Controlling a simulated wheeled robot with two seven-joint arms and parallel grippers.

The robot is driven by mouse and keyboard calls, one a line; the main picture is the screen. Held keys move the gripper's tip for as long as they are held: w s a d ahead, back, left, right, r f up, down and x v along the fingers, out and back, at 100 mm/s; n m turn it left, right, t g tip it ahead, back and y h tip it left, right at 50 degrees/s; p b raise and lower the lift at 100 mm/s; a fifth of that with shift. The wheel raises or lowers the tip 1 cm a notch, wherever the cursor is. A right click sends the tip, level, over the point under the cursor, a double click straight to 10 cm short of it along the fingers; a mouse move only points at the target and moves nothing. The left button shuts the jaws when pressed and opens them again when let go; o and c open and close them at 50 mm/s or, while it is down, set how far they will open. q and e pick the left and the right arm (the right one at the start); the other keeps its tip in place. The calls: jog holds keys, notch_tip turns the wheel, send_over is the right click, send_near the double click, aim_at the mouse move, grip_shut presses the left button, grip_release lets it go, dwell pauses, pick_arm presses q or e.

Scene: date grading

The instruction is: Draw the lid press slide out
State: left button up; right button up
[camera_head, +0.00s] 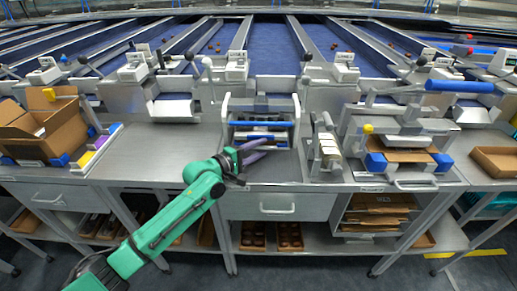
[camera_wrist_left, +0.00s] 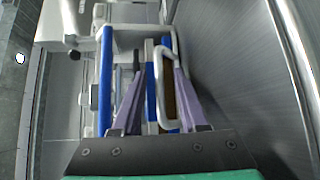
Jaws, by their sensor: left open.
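A grey frame (camera_head: 231,108) with blue bars stands at the middle of the bench. I take it to be the lid press, though I cannot be sure. It also shows in the left wrist view, with a blue bar (camera_wrist_left: 104,80) and a pale loop handle (camera_wrist_left: 158,62) at its front. My left gripper (camera_head: 262,149) is at the frame's front, its purple fingers reaching toward it. In the left wrist view the gripper (camera_wrist_left: 157,76) is open, with the handle between its fingers. I cannot tell whether either finger touches it. My right gripper is not in view.
A press-like station (camera_head: 445,126) with a blue lever (camera_head: 460,86) stands at the right. A narrow holder (camera_head: 328,150) is just right of the frame. Cardboard boxes (camera_head: 50,127) stand at the left. The bench left of the frame (camera_head: 150,152) is clear.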

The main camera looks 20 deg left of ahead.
pick_arm(q)
grip_shut()
dwell(1.4)
